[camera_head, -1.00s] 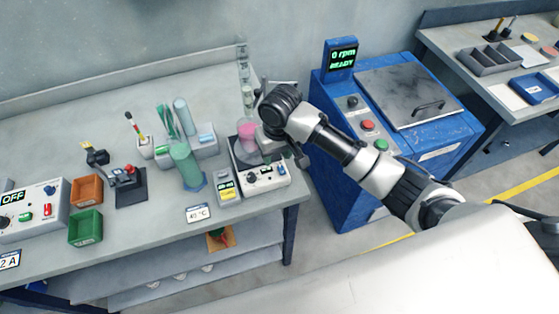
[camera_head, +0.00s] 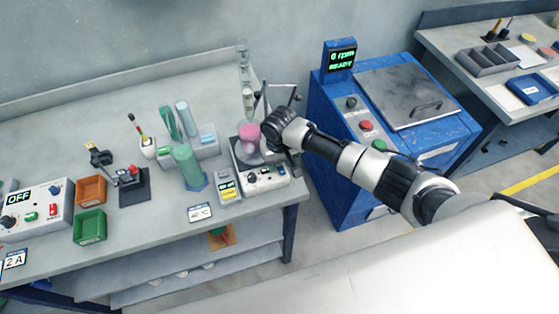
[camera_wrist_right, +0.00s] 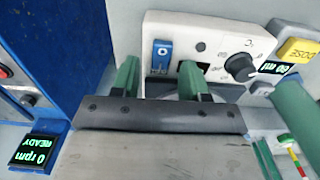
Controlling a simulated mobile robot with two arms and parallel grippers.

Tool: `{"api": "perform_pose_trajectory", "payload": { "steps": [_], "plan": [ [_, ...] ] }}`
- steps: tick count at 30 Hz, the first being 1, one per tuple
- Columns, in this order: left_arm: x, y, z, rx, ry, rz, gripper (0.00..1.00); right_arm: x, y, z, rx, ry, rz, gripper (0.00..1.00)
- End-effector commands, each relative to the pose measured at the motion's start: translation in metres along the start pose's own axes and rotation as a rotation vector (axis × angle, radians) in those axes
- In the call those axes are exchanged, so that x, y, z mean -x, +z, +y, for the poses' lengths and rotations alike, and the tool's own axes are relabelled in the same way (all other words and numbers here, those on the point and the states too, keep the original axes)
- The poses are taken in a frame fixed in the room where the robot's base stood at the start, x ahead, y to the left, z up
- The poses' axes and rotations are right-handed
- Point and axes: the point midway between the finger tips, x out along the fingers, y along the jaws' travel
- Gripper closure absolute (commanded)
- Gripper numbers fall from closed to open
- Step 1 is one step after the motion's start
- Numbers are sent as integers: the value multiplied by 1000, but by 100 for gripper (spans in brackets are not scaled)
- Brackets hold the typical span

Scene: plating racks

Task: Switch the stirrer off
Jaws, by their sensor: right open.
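The stirrer (camera_head: 262,180) is a white box with a dark knob on its front panel, at the right front corner of the bench. A pink-filled vessel (camera_head: 249,134) stands on it. In the right wrist view the stirrer's panel (camera_wrist_right: 207,36) shows a blue rocker switch (camera_wrist_right: 162,56), a small dark button and a dark knob (camera_wrist_right: 240,67). My right gripper (camera_wrist_right: 160,78) is open, its two green-tipped fingers pointing at the panel, one to each side of the blue switch. I cannot tell whether they touch it. In the head view my wrist hides most of that gripper (camera_head: 279,148).
A yellow-labelled dosing device (camera_head: 227,188) stands left of the stirrer, with a green cylinder (camera_head: 186,166) beyond it. A metal stand (camera_head: 262,100) rises behind the vessel. A blue machine (camera_head: 335,175) reading 0 rpm, READY stands to the right across a gap.

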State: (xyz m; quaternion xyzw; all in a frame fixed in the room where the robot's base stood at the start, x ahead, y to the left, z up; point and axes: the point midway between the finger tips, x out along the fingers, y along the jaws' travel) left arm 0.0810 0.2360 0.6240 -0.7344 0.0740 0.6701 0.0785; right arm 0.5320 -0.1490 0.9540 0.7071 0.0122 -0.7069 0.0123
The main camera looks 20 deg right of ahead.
Motion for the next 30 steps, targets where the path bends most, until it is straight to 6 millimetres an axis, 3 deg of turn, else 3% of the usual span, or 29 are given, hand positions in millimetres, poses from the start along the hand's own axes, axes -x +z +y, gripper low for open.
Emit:
{"api": "perform_pose_trajectory", "payload": {
  "steps": [8,18,23,30],
  "plan": [
    [0,0,0,0,0,1,57,-2,0,0,0,0,0,55],
    [0,0,0,0,0,1,57,-2,0,0,0,0,0,100],
    [10,-2,0,0,0,1,57,1,3,0,0,0,36,100],
    [36,-4,-1,1,-1,1,57,3,9,0,0,0,278,100]
  ]
}}
